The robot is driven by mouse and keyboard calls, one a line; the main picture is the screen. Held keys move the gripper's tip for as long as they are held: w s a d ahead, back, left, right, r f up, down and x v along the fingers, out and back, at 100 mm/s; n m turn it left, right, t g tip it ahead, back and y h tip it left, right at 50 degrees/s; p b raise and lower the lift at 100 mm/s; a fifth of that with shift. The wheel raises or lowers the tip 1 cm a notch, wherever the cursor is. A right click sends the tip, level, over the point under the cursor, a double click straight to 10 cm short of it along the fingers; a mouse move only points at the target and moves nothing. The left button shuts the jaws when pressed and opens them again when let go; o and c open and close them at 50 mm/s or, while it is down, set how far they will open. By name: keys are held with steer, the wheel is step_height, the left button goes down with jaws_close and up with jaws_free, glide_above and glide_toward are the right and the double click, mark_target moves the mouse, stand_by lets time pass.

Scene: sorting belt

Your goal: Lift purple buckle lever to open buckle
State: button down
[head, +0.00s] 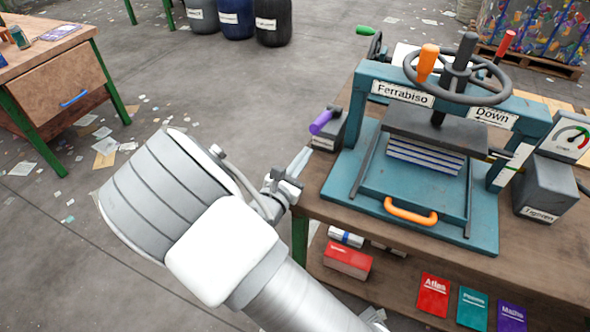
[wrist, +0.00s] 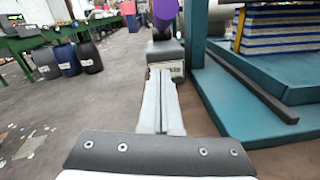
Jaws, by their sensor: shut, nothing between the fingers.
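The purple lever (head: 321,122) sticks out up and left from a dark grey buckle box (head: 327,140) at the left side of the teal press. In the wrist view the purple lever (wrist: 165,12) is at the top edge, partly cut off, above the grey box (wrist: 165,50). My gripper (head: 304,155) is shut and empty, in front of the box and below the lever. In the wrist view my gripper's fingers (wrist: 160,75) lie together and point at the box, covering part of its label. I cannot tell whether the fingertips touch the box.
The teal press (head: 352,180) stands on a wooden bench (head: 318,205), with an orange handle (head: 410,211) in front and a handwheel (head: 458,72) on top. A stack of sheets (head: 425,157) lies under its plate. Floor left of the bench is mostly clear.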

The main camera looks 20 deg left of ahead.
mark_target(325, 119)
steer(key=shift+w+d, duration=0.2)
steer(key=shift+w, duration=0.85)
steer(key=shift+w+d+r, duration=0.1)
steer(key=shift+w+r, duration=0.1)
steer(key=shift+r, duration=0.4)
steer(key=shift+w+d+r, duration=0.1)
steer(key=shift+w+r, duration=0.05)
steer(key=shift+r, duration=0.45)
steer(key=shift+w+d+r, duration=0.15)
steer(key=shift+r, duration=0.6)
steer(key=shift+r+g+p, duration=0.3)
steer(key=shift+r+p, duration=0.15)
steer(key=shift+p, duration=0.3)
